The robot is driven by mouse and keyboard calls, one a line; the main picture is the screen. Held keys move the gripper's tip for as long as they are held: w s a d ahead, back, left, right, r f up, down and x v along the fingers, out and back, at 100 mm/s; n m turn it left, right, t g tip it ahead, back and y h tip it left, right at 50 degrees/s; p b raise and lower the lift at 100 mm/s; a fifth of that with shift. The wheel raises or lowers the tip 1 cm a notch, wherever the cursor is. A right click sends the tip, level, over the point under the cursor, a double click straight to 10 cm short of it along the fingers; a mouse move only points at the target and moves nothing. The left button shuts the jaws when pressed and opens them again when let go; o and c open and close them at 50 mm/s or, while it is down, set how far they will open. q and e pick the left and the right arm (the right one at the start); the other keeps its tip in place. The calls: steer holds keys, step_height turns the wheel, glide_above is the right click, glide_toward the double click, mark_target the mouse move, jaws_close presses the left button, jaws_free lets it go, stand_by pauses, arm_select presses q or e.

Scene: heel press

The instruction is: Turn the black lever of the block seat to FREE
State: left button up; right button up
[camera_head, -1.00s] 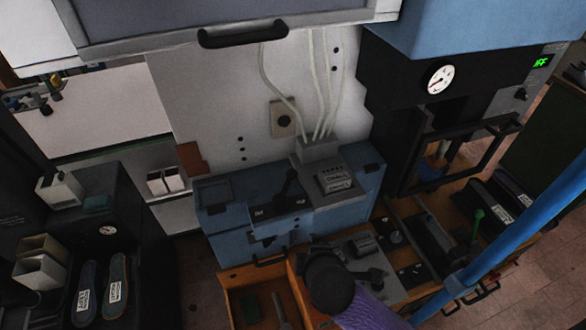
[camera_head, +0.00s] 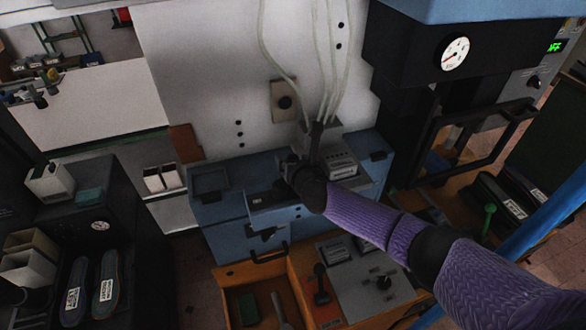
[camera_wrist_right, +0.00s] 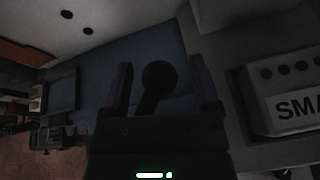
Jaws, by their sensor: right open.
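The black lever (camera_wrist_right: 159,80), with a round knob, stands between the two open fingers of my right gripper in the wrist view. I cannot tell whether they touch it. In the head view my right gripper (camera_head: 303,162) is over the front of the blue block seat (camera_head: 222,234), and gripper and wrist largely hide the lever. The lever's labels are hidden or too small to read, so its setting cannot be told. My left gripper is not in view.
A grey box with a printed label (camera_head: 341,171) stands close right of the gripper. Pale cables (camera_head: 325,70) hang behind. A black press (camera_head: 425,75) stands at the right.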

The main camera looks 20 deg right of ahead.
steer(key=shift+w, duration=0.1)
jaws_close()
stand_by(0.3)
stand_by(1.1)
